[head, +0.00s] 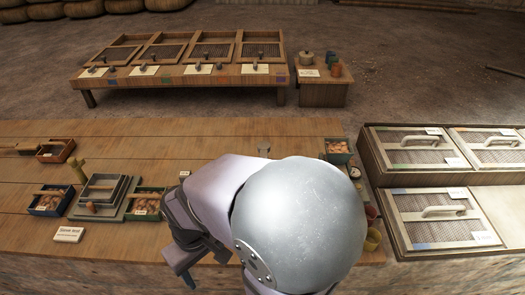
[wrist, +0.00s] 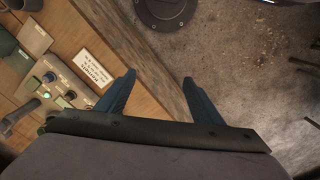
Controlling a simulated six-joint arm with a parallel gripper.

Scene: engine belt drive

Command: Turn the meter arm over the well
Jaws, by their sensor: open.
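My gripper (wrist: 157,80) is open, with two blue fingers spread apart and nothing between them. In the wrist view it hangs over the edge of the wooden bench (wrist: 142,60), with bare ground beyond. A grey-green control box (wrist: 62,92) with knobs, a lit green button and a lever (wrist: 20,115) lies to its left, apart from the fingers. I cannot tell whether this lever is the meter arm. I cannot make out the well for certain in either view. In the head view my own arm hides the middle of the bench.
A white printed card (wrist: 93,70) lies beside the control box. A round dark base (wrist: 165,10) is at the top of the wrist view. In the head view, lidded trays (head: 430,220) stand at right, small boxes (head: 50,200) at left, and a low table (head: 180,75) behind.

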